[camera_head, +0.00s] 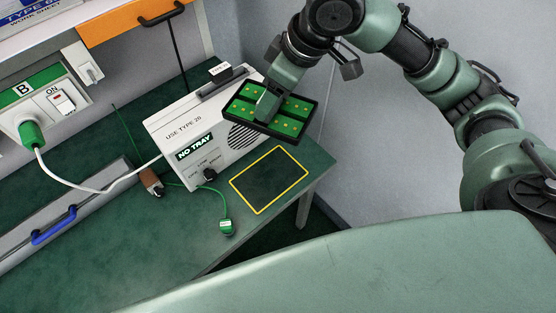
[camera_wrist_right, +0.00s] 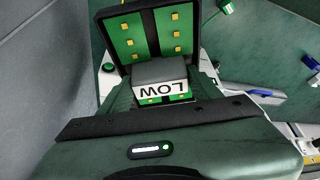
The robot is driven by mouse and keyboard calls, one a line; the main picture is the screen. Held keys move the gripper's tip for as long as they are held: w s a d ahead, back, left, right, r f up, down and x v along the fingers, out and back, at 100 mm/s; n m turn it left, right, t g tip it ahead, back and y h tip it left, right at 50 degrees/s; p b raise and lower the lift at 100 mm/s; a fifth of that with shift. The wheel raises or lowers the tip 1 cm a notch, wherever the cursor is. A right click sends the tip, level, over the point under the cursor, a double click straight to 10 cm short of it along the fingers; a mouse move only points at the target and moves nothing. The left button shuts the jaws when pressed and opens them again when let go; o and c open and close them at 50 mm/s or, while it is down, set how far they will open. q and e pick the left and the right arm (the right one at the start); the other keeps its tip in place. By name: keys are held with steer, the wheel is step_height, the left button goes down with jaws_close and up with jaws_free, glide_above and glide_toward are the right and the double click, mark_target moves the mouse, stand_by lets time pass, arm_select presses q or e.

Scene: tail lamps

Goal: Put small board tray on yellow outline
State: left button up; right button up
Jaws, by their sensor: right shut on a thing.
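The small board tray (camera_head: 296,108) is black with green boards and yellow dots. My right gripper (camera_head: 267,104) is shut on it and holds it in front of the upper right of the white unit. In the right wrist view the tray (camera_wrist_right: 124,38) fills the top centre. A grey block marked LOW (camera_wrist_right: 160,78) sits between the gripper's fingers. The yellow outline (camera_head: 283,194) is on the green bench top, below the tray in the head view. The area inside it is empty. My left gripper is not in view.
The white unit (camera_head: 186,121) with a NO TRAY display stands behind the outline. A green plug (camera_head: 226,227) with a cable lies left of the outline. The bench's right edge and corner are close to the outline. A blue handle (camera_head: 54,226) is far left.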

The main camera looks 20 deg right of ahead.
steer(key=shift+a+r+n+g, duration=0.2)
steer(key=shift+n+g, duration=0.1)
steer(key=shift+n, duration=0.6)
steer(key=shift+s+a+r+n+y+b, duration=0.1)
steer(key=shift+a+r+n+y+b, duration=0.1)
steer(key=shift+n+y+b, duration=0.3)
steer(key=shift+a+n+g, duration=0.2)
steer(key=shift+n+g, duration=0.1)
steer(key=shift+n, duration=0.2)
steer(key=shift+a+f, duration=0.1)
steer(key=shift+f, duration=0.2)
step_height(320, 180, down, 27)
steer(key=shift+r+p, duration=0.1)
steer(key=shift+p, duration=0.2)
steer(key=o, duration=1.6)
steer(key=shift+s, duration=0.1)
steer(key=v, duration=1.2)
